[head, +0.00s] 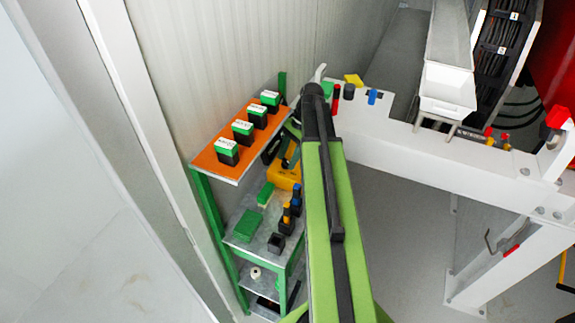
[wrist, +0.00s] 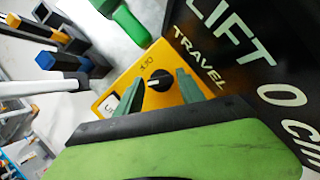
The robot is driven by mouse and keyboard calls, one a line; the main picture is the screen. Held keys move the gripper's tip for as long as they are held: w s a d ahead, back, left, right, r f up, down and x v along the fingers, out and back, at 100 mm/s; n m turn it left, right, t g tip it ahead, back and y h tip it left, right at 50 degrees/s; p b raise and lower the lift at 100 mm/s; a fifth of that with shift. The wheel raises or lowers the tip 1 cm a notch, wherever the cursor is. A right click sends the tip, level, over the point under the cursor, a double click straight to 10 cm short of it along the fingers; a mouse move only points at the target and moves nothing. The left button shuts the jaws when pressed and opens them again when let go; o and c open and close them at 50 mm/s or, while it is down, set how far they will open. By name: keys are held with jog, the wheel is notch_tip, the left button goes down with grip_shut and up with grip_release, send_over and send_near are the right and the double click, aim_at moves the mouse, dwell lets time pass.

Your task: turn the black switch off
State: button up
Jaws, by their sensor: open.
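The black switch (wrist: 159,81) is a round knob with a pale pointer line, on a yellow box (wrist: 199,88) in the wrist view. Small lettering that seems to read OFF is printed on the box above the knob; I cannot tell the knob's exact setting. My gripper (wrist: 160,77) is open, with one green finger on each side of the knob. Whether either finger touches it is unclear. In the head view the yellow box (head: 284,178) sits on the middle shelf, partly behind my arm, and the knob is hidden there.
A black panel (wrist: 255,45) lettered LIFT and TRAVEL stands right beside the box. Green-and-black blocks (head: 227,151) line the orange top shelf (head: 205,163). Orange and blue pegs (head: 287,214) and a green block (head: 247,225) stand on the middle shelf. A white beam (head: 400,140) runs to the right.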

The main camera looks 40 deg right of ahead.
grip_shut()
jog(key=shift+s+m, duration=0.1)
jog(key=shift+m, duration=0.2)
jog(key=m+t, duration=0.1)
jog(key=m, duration=0.2)
jog(key=shift+s+a, duration=0.1)
jog(key=shift+s, duration=0.05)
jog(key=m+t, duration=0.1)
jog(key=m, duration=0.1)
jog(key=shift+s+m+h, duration=0.1)
jog(key=shift+m+h, duration=0.2)
jog(key=shift+h, duration=0.1)
jog(key=m+t, duration=0.1)
jog(key=m, duration=0.1)
jog(key=m+h, duration=0.1)
jog(key=m, duration=0.2)
jog(key=shift+a+m+t, duration=0.1)
jog(key=shift+m+t, duration=0.2)
jog(key=shift+t, duration=0.1)
jog(key=shift+h, duration=0.3)
